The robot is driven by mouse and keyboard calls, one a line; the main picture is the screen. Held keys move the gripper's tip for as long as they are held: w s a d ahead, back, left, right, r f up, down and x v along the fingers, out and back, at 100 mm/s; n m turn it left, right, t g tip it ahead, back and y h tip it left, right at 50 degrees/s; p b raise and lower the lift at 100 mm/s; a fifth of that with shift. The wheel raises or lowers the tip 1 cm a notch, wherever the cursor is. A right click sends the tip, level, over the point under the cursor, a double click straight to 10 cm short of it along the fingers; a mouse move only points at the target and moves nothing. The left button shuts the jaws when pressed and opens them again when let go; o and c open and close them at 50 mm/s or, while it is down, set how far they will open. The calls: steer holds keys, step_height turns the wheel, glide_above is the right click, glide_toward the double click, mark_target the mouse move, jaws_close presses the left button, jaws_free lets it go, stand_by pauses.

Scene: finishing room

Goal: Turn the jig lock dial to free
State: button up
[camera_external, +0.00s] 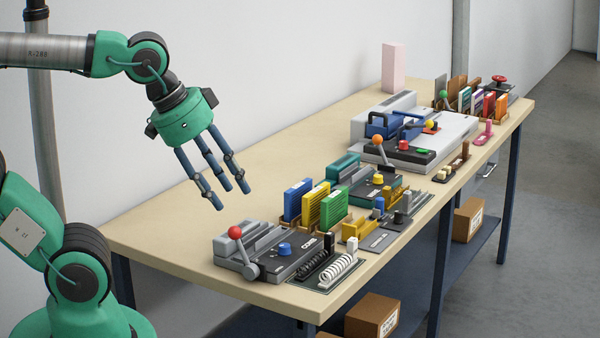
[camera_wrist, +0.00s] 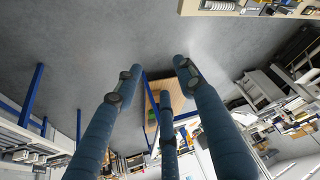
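On the near end of the long bench, a grey and dark jig (camera_external: 262,262) carries a blue dial (camera_external: 285,249) and a lever with a red ball (camera_external: 235,232). A second jig (camera_external: 362,192) farther back has a yellow dial (camera_external: 379,180) and an orange-ball lever (camera_external: 378,140). I cannot tell from the frames which dial is the jig lock, and their markings are too small to read. My three-fingered gripper (camera_external: 220,188) hangs above the near left part of the bench, fingers spread and empty, apart from both jigs. In the wrist view, my fingers (camera_wrist: 158,85) hold nothing.
Blue, yellow and green upright blocks (camera_external: 315,205) stand behind the near jig. A black and a white spring (camera_external: 338,269) lie at its right. A large grey machine (camera_external: 415,135) and a pink block (camera_external: 393,67) stand farther back. The bench top (camera_external: 165,230) is clear at left.

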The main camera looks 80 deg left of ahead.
steer(key=w+a+r+n+g+y+p, duration=0.1)
steer(key=w+a+r+n, duration=0.25)
steer(key=w, duration=0.55)
steer(key=w+a+r+n+y+p, duration=0.1)
steer(key=w+a+r+n+p, duration=0.2)
steer(key=w, duration=0.5)
steer(key=w+a+f+n+g+p, duration=0.1)
steer(key=w+a+n, duration=0.1)
steer(key=w+a, duration=0.45)
steer(key=w+a+f+n+g, duration=0.1)
steer(key=w+a, duration=0.3)
steer(key=w, duration=0.5)
steer(key=n+g+y+p, duration=0.3)
steer(key=n+p, duration=0.2)
steer(key=n, duration=0.4)
glide_above(399, 211)
steer(key=d, duration=0.6)
step_height(399, 211, down, 23)
steer(key=shift+a+f+m+h, duration=0.15)
steer(key=shift+f+m+h, duration=0.05)
steer(key=shift+m+h, duration=0.1)
steer(key=x, duration=0.6)
steer(key=b+x, duration=0.1)
steer(key=x, duration=0.6)
steer(key=shift+w+a+f, duration=0.1)
steer(key=shift+w+f, duration=0.1)
steer(key=shift+c, duration=0.3)
